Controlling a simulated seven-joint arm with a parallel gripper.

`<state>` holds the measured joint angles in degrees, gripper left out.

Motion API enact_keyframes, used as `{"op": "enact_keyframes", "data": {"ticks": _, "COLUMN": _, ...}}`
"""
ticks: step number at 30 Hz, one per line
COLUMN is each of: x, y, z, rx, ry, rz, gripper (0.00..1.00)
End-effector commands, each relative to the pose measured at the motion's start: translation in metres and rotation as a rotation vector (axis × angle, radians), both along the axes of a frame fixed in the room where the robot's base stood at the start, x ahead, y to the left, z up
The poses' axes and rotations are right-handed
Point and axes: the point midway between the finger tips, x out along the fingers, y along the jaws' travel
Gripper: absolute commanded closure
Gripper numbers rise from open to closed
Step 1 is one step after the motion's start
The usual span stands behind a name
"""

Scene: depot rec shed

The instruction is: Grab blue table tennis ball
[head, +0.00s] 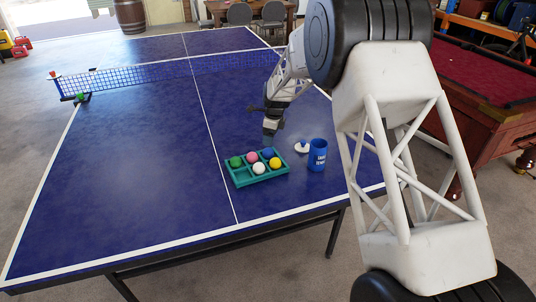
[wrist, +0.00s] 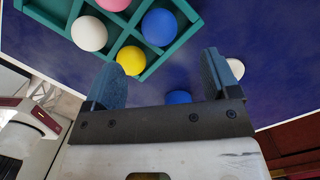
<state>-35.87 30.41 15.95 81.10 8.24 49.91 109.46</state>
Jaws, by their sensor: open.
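The blue ball (head: 268,153) sits in a compartment of a teal tray (head: 262,182) on the blue table. Green (head: 236,162), pink (head: 252,157), white (head: 258,168) and yellow (head: 275,162) balls sit in other compartments. My gripper (head: 271,132) is above the tray's far right side, open and empty. In the wrist view, the blue ball (wrist: 160,27) lies ahead of the open fingers (wrist: 160,73), apart from them, with the yellow ball (wrist: 131,60) near the left finger. The green ball is not seen there.
A blue cup (head: 317,156) stands right of the tray, with a small white object (head: 302,147) between them. The net (head: 170,72) crosses the table farther back. The table left of the tray is clear. A red-topped pool table (head: 480,75) stands at the right.

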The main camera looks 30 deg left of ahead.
Motion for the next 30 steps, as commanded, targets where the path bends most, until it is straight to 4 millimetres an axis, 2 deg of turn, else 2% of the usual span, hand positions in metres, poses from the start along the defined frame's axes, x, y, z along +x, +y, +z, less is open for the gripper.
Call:
{"op": "enact_keyframes", "data": {"ticks": 9, "x": -0.001, "y": 0.003, "z": -0.022, "rx": 0.000, "ry": 0.000, "rz": 0.001, "gripper": 0.19}}
{"op": "enact_keyframes", "data": {"ticks": 23, "x": -0.001, "y": 0.003, "z": -0.028, "rx": 0.000, "ry": 0.001, "rz": 0.001, "gripper": 0.19}}
{"op": "enact_keyframes", "data": {"ticks": 30, "x": -0.003, "y": 0.005, "z": -0.050, "rx": -0.001, "ry": 0.002, "rz": 0.001, "gripper": 0.19}}
